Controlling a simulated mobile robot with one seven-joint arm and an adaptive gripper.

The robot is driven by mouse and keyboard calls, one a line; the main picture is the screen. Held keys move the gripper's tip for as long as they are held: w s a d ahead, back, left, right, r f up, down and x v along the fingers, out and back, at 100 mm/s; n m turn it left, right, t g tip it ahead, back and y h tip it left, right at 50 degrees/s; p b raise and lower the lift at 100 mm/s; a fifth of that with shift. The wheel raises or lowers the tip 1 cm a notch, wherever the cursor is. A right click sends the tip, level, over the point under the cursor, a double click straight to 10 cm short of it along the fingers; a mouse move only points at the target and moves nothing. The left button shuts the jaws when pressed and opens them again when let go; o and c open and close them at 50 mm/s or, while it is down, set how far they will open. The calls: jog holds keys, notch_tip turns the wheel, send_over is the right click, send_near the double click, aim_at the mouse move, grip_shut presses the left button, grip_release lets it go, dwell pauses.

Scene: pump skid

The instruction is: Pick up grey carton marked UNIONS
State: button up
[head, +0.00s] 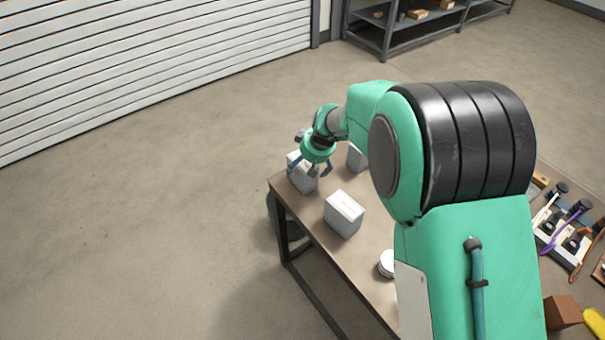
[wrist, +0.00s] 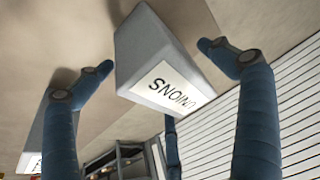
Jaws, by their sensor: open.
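The grey carton marked UNIONS (wrist: 165,60) is in the middle of the wrist view, its white label reading upside down and tilted. In the head view the carton at the table's far left corner (head: 299,181) is under my gripper (head: 311,171) and partly covered by it; its label cannot be read there. In the wrist view my gripper (wrist: 155,57) is open, with blue fingers to the left and right of the carton and a third finger partly hidden below it. Gaps show between the two side fingers and the carton.
Another grey carton (head: 343,214) stands nearer on the table (head: 304,226), and one (head: 357,158) stands right of my gripper. A carton (wrist: 38,132) shows at the wrist view's left. A white round item (head: 386,263) and tools (head: 563,215) lie farther right. Floor left is clear.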

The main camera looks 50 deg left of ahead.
jog(key=shift+a+f, duration=0.15)
jog(key=shift+f, duration=0.1)
jog(key=shift+c, duration=0.2)
jog(key=c, duration=1.6)
jog(key=shift+r, duration=0.15)
jog(key=shift+r+p, duration=1.1)
jog(key=shift+r, duration=3.85)
